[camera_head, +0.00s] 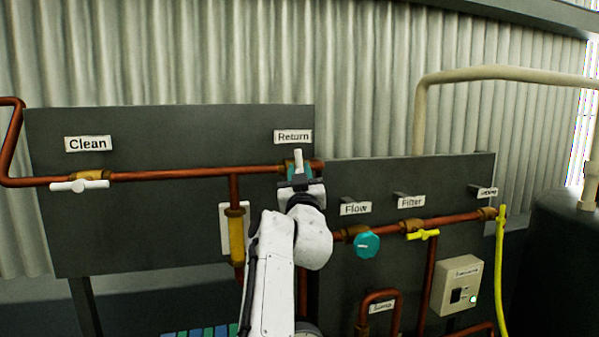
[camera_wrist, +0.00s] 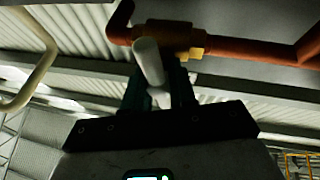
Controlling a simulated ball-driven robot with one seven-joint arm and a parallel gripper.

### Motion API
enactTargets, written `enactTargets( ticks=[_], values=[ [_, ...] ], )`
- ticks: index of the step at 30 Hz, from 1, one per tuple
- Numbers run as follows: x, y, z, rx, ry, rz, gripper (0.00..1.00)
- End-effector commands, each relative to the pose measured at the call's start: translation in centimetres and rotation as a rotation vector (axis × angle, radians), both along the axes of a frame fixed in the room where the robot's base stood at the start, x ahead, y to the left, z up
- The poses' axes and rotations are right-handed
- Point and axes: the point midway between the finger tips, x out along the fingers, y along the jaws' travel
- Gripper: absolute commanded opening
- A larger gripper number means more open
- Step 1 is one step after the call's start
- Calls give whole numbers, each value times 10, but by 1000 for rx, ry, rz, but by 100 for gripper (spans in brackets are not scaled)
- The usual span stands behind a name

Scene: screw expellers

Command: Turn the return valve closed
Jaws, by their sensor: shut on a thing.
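The return valve's white handle (camera_head: 298,159) stands upright in the head view, across the horizontal copper pipe, just below the "Return" label (camera_head: 293,136). In the wrist view the white handle (camera_wrist: 149,60) runs down from beside the brass valve body (camera_wrist: 168,37) to between the dark green fingers. My gripper (camera_head: 299,172) is at the valve, its fingers shut on the handle; it also shows in the wrist view (camera_wrist: 160,82). My gripper hides most of the valve body in the head view.
The clean valve's white handle (camera_head: 79,186) lies along the pipe at the left. Right of my arm are a teal flow knob (camera_head: 367,245), a yellow filter handle (camera_head: 423,235), a yellow hose (camera_head: 501,270) and a switch box (camera_head: 458,286). A brass fitting (camera_head: 236,235) hangs left of my arm.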

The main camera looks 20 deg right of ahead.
Motion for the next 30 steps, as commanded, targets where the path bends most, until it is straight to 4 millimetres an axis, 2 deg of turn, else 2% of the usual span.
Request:
enactTargets(
  ticks=[10,11,16,30],
  values=[
    [0,-2,0,2,-1,-2,0],
    [0,-2,0,2,-1,-2,28],
    [0,-1,0,2,-1,-1,45],
    [0,2,0,1,1,3,45]
  ],
)
